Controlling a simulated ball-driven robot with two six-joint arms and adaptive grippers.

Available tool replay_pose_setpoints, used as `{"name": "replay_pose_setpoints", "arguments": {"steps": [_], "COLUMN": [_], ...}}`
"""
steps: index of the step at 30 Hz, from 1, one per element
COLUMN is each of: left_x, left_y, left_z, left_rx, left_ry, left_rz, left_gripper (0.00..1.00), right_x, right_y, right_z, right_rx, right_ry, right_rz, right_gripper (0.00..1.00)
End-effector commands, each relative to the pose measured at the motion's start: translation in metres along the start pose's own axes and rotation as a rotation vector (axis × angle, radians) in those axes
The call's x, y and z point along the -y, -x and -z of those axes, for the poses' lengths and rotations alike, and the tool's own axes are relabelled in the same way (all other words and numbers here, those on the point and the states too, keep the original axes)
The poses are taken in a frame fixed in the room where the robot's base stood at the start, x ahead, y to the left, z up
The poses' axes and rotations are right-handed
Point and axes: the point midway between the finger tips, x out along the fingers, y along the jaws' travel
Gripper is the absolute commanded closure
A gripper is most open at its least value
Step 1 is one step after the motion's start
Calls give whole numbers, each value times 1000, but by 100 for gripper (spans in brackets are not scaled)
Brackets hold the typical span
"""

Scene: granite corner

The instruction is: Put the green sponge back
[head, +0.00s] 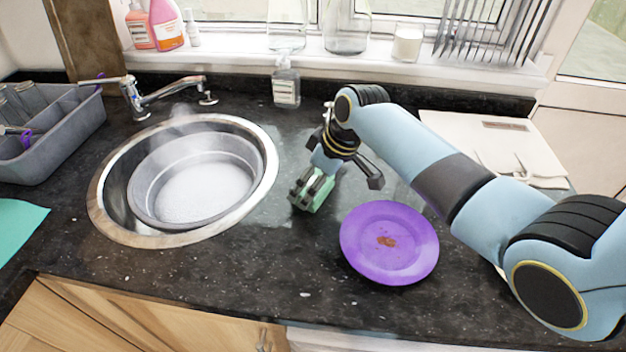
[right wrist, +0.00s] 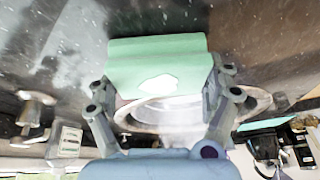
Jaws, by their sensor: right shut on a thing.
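The green sponge (head: 319,196) is between the fingers of my right gripper (head: 311,190), just right of the sink, low over the wet counter. In the right wrist view the sponge (right wrist: 158,66) spans the space between both fingers of the gripper (right wrist: 160,95) and has a white patch on its face. I cannot tell whether the sponge touches the counter. The right gripper is shut on it. My left gripper is in neither view.
A purple plate (head: 390,245) with a brown smear lies right of the gripper. The round sink (head: 270,165) holds a basin of suds (head: 205,190). A soap bottle (head: 286,84) stands behind. A grey rack (head: 60,135) and teal cloth (head: 18,226) are at left.

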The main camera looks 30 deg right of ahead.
Motion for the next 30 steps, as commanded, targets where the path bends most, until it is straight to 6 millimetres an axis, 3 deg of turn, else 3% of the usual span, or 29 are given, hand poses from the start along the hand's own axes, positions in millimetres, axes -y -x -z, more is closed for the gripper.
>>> {"name": "replay_pose_setpoints", "arguments": {"steps": [9, 10, 14, 23, 26, 30], "left_x": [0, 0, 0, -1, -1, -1], "left_y": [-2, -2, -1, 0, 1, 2], "left_z": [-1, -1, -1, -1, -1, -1], "left_rx": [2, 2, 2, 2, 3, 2], "left_ry": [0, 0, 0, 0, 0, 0], "left_rz": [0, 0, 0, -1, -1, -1], "left_gripper": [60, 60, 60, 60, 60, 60], "right_x": [0, 0, 0, 0, -1, -2], "right_y": [-3, -3, -2, 1, 11, 39], "right_z": [-1, -1, -1, 0, 0, 0], "right_rx": [0, 0, 0, -1, -1, -3], "right_ry": [0, 0, 0, 0, 1, 3], "right_rz": [0, 0, 0, 0, -2, -5], "right_gripper": [43, 15, 0, 0, 0, 0]}}
